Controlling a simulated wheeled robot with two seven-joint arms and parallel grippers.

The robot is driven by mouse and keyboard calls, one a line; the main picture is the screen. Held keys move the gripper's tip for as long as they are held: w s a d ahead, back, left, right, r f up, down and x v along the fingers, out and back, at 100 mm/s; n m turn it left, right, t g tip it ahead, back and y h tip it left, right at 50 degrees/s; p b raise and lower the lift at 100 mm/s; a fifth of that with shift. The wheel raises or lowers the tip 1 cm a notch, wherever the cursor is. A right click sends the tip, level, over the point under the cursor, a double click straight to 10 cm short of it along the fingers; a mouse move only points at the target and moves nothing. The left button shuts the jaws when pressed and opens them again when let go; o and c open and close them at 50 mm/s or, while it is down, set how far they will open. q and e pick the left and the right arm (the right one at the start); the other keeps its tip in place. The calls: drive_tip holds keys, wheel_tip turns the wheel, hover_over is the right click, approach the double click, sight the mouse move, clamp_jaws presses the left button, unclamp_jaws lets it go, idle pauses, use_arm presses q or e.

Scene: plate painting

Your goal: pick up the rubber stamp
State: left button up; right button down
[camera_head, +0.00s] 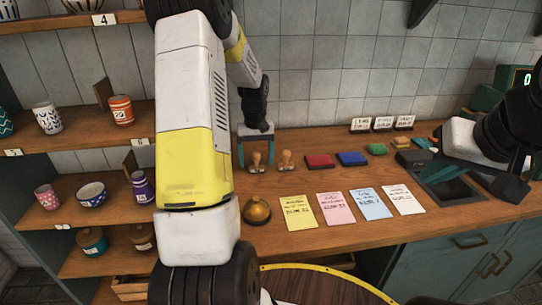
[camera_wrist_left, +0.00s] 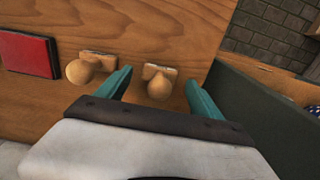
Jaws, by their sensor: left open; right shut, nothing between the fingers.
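Two wooden-handled rubber stamps stand side by side on the wooden counter: a left one (camera_head: 257,162) and a right one (camera_head: 285,161). My left gripper (camera_head: 256,158) is open, with its teal fingers pointing down around the left stamp. In the left wrist view this stamp (camera_wrist_left: 159,84) sits between the two open fingers (camera_wrist_left: 160,85), apart from both. The other stamp (camera_wrist_left: 84,69) is outside the fingers, to the left there. My right gripper (camera_head: 448,174) is shut and empty at the right of the counter.
A red ink pad (camera_head: 319,161) and a blue ink pad (camera_head: 352,158) lie right of the stamps. A brass bell (camera_head: 256,211) and several coloured cards (camera_head: 335,208) lie nearer the front. Shelves with cups (camera_head: 47,117) stand at left.

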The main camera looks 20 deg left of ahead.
use_arm(q)
drive_tip(key=shift+f, duration=0.85)
drive_tip(key=c, duration=1.4)
drive_tip(key=shift+c, duration=0.2)
drive_tip(key=shift+r, duration=0.15)
drive_tip(key=shift+r, duration=0.5)
wheel_tip(320, 180, up, 2)
drive_tip(key=shift+r, duration=0.15)
drive_tip(key=s+d, duration=0.1)
drive_tip(key=d, duration=0.4)
drive_tip(key=s+d+r, duration=0.1)
drive_tip(key=s+d, duration=0.1)
drive_tip(key=d, duration=0.3)
drive_tip(key=s+d, duration=0.1)
drive_tip(key=d, duration=0.4)
drive_tip(key=shift+s+d+r, duration=0.15)
drive_tip(key=shift+s+r, duration=0.1)
drive_tip(key=shift+s, duration=0.15)
